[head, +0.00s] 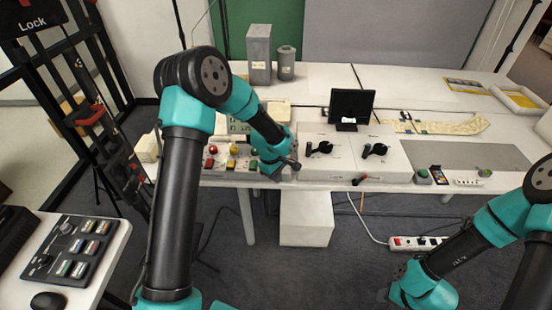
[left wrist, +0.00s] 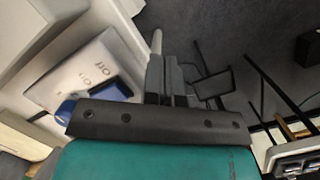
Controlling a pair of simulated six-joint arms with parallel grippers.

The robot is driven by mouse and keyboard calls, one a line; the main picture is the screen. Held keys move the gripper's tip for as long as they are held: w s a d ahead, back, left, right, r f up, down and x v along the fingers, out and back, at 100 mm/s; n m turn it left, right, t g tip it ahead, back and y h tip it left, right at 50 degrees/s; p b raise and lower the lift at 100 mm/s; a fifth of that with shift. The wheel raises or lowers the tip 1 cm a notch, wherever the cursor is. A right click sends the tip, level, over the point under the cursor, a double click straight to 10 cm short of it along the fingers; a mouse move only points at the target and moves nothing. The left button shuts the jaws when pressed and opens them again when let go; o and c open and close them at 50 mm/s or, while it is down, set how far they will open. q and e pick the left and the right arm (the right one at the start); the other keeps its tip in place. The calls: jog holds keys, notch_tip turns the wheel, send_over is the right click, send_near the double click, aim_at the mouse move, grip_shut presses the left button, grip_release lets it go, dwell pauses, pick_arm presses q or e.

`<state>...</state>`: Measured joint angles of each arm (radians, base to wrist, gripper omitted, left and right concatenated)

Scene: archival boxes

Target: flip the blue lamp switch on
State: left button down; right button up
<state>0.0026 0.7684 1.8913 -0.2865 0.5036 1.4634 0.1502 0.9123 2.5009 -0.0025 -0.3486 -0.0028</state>
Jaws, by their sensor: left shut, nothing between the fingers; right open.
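The blue lamp switch (left wrist: 110,91) is a blue block on a white plate (left wrist: 75,75) with lettering, seen at the left of the left wrist view. It is partly covered by the black gripper body, and I cannot tell which way it is set. In the head view my left arm hides it. My left gripper (left wrist: 157,62) is shut and empty, with its fingers beside the plate in the picture; contact cannot be made out. In the head view it (head: 291,164) is at the table's front edge. My right gripper (head: 385,294) is open, low at the bottom right, its fingers barely visible.
A red lamp (head: 213,149) and a yellow lamp (head: 234,150) stand left of my left gripper. White panels with black rotary handles (head: 319,149) lie to its right, near a small monitor (head: 351,108). Grey containers (head: 259,55) stand behind.

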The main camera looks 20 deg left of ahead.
pick_arm(q)
jog(key=w+a+r+n+y, duration=0.1)
jog(key=w+r+n, duration=0.3)
jog(key=r, duration=0.3)
jog(key=w+a+r+n+y, duration=0.1)
jog(key=w+r+n, duration=0.3)
jog(key=r, duration=0.4)
jog(key=shift+w+a, duration=0.2)
jog(key=shift+a, duration=0.55)
jog(key=shift+f, duration=0.2)
notch_tip(320, 180, down, 14)
jog(key=shift+r, duration=0.15)
jog(key=shift+a, duration=0.1)
